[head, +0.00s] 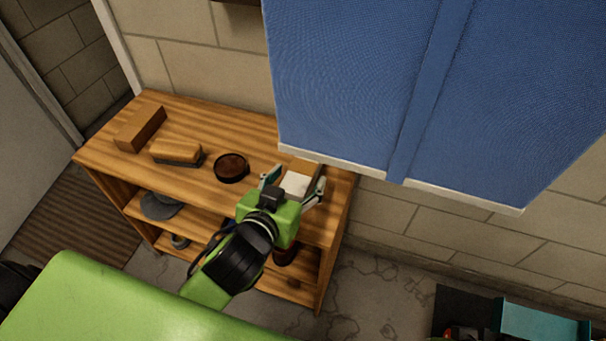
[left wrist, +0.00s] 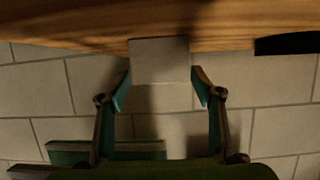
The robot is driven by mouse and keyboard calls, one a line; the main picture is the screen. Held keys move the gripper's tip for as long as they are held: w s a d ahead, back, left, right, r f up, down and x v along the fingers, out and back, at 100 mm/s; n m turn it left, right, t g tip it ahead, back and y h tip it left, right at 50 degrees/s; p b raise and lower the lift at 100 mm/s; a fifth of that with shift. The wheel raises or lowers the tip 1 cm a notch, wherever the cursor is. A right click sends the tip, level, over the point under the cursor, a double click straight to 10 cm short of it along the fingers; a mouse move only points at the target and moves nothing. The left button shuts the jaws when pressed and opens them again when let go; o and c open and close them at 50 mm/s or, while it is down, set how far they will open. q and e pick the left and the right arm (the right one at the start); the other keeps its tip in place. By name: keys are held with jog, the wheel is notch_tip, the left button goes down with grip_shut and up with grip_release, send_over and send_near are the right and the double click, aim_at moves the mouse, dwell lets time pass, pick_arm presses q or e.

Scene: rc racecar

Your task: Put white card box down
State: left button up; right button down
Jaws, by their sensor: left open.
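The white card box (head: 296,184) is at the right end of the wooden shelf's top (head: 205,195), near the wall. My left gripper (head: 295,180) is open around it, one finger on each side. In the left wrist view the box (left wrist: 160,60) shows between and just beyond the open fingertips (left wrist: 161,88), with gaps beside it. It seems to rest on the shelf top, but its underside is hidden. My right gripper is not in view.
A round dark dish (head: 231,167), a brush (head: 177,152) and a brown block (head: 140,128) stand left of the box on the shelf top. Shelf-top space is clear along the front left.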

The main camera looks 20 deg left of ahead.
aim_at(304, 169)
pick_arm(q)
jog(key=shift+b+x, duration=0.8)
jog(key=shift+x, duration=2.2)
jog(key=shift+s+a+f, duration=0.1)
jog(key=shift+a+f, duration=0.05)
jog(key=shift+c, duration=0.4)
jog(key=c, duration=1.1)
